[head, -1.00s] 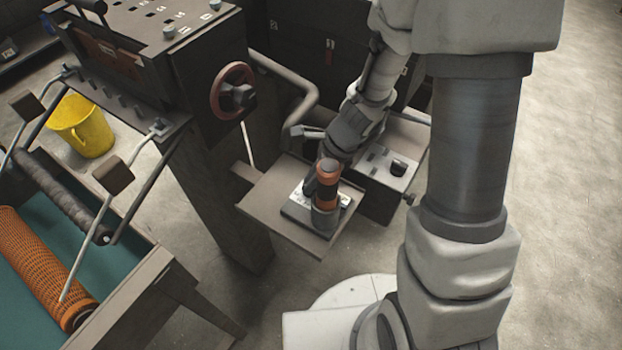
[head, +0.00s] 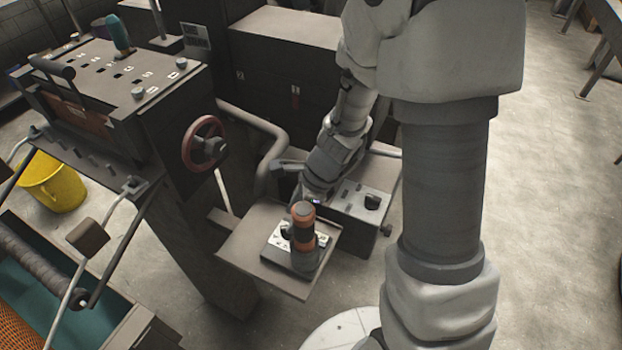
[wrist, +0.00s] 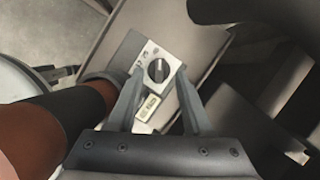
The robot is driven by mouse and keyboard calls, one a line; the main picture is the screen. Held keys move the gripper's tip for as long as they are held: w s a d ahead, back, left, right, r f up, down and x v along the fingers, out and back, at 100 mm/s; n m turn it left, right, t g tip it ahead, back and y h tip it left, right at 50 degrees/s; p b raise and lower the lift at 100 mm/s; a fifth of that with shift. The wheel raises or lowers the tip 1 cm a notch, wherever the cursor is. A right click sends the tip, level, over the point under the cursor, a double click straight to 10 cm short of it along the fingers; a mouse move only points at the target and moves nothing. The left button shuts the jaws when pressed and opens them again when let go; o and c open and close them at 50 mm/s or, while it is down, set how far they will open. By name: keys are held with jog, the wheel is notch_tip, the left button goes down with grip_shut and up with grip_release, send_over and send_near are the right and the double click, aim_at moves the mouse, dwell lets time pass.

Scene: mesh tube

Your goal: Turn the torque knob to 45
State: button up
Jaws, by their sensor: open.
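The black torque knob (wrist: 158,70) sits on a light plate (wrist: 140,58) with dark markings. In the wrist view it lies between my gripper's (wrist: 158,76) two spread fingertips, seen from above. My gripper is open and does not appear to hold the knob; the exact gap in height is hard to tell. A small display (wrist: 148,107) is on the plate below the knob. In the head view the plate (head: 282,238) lies on a small shelf (head: 255,262), partly hidden behind an orange and black cylinder. My gripper (head: 312,192) is above and behind that plate.
The orange and black cylinder (head: 304,238) stands close beside the plate; its side fills the wrist view's lower left. A box with another black knob (head: 372,202) is behind the shelf. A machine with a red handwheel (head: 204,143) stands at left. Open floor is at right.

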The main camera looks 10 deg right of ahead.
jog(key=p+v, duration=0.3)
jog(key=v, duration=1.1)
jog(key=shift+p, duration=0.3)
jog(key=shift+s, duration=0.1)
jog(key=s+d+r+n+t+h, duration=0.1)
jog(key=s+r+n+t+h, duration=0.1)
jog(key=s+r+n, duration=0.3)
jog(key=s+d+r+n+t+h, duration=0.2)
jog(key=s+r+n, duration=0.4)
jog(key=r+n, duration=0.4)
jog(key=n+t, duration=0.1)
jog(key=n, duration=0.3)
jog(key=shift+d+r+n, duration=0.2)
jog(key=shift+r+n, duration=0.2)
